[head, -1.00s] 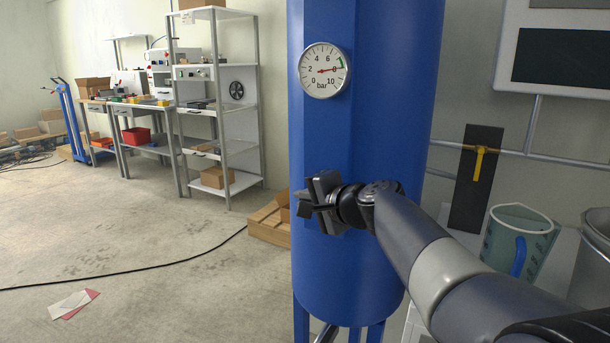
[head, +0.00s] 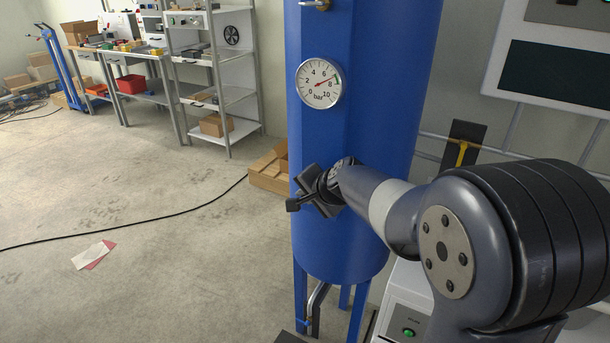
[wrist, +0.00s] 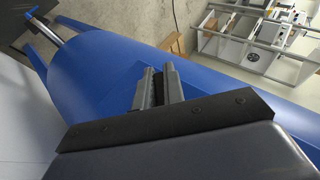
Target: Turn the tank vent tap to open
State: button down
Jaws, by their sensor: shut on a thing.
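The blue tank (head: 345,140) stands upright in the middle of the head view and lies slanted across the wrist view (wrist: 100,75). My gripper (head: 313,198) is at the tank's lower front, tilted, and shut on the vent tap. A dark end of the vent tap (head: 293,204) sticks out to the left of my jaws. The rest of the tap is hidden by my gripper. In the wrist view my two fingers (wrist: 160,78) point at the tank with a dark strip between them. The tap's exact angle cannot be told.
A round pressure gauge (head: 319,83) sits on the tank above my gripper. A brass fitting (head: 317,5) is near the top edge. A yellow lever (head: 462,152) on a dark plate is behind at right. The floor at left is open, with a black cable (head: 130,236).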

jog(key=shift+s+d+r+n+g+h+p, duration=0.15)
jog(key=shift+g+h+p, duration=0.25)
jog(key=shift+p, duration=2)
jog(key=shift+s+r+n+g+h+p, duration=0.15)
jog(key=shift+g+h+p, duration=0.2)
jog(key=shift+p, duration=2)
jog(key=h+p, duration=0.1)
jog(key=p, duration=0.1)
jog(key=f+g+p, duration=0.1)
jog(key=p, duration=0.2)
jog(key=shift+d+h, duration=0.2)
jog(key=shift+h, duration=0.15)
jog(key=g+h, duration=0.1)
jog(key=h+b, duration=0.1)
jog(key=d+n+g+h, duration=0.1)
jog(key=shift+s+f+g+b, duration=0.25)
jog(key=shift+f+g+b, duration=0.05)
jog(key=shift+g, duration=0.05)
jog(key=shift+h, duration=0.3)
jog(key=c, duration=1.5)
grip_release()
jog(key=shift+c, duration=0.2)
jog(key=shift+o, duration=0.2)
jog(key=shift+r, duration=0.1)
